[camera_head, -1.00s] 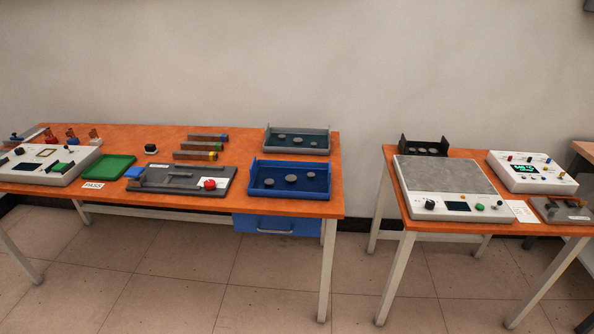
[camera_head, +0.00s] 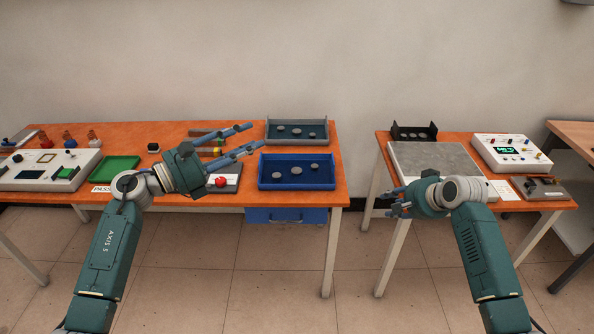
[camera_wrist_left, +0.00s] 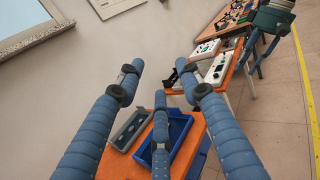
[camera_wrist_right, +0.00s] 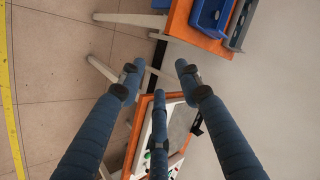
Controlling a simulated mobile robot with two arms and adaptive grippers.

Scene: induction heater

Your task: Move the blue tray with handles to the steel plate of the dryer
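The blue tray (camera_head: 297,186) with raised end walls sits at the right end of the left orange table and holds several grey discs. It also shows in the left wrist view (camera_wrist_left: 181,126) and the right wrist view (camera_wrist_right: 207,17). The dryer's grey steel plate (camera_head: 437,157) is on the right orange table, partly hidden by my right arm. My left gripper (camera_head: 247,138) is open and empty, left of and above the tray. My right gripper (camera_head: 398,201) is in front of the dryer, apart from the tray; its fingers are spread and empty in the right wrist view (camera_wrist_right: 158,72).
A grey tray with discs (camera_head: 297,131) stands right behind the blue tray. A small black tray (camera_head: 413,132) stands behind the dryer. A white device (camera_head: 510,153) is right of the plate. A floor gap separates the tables. The steel plate's visible top is bare.

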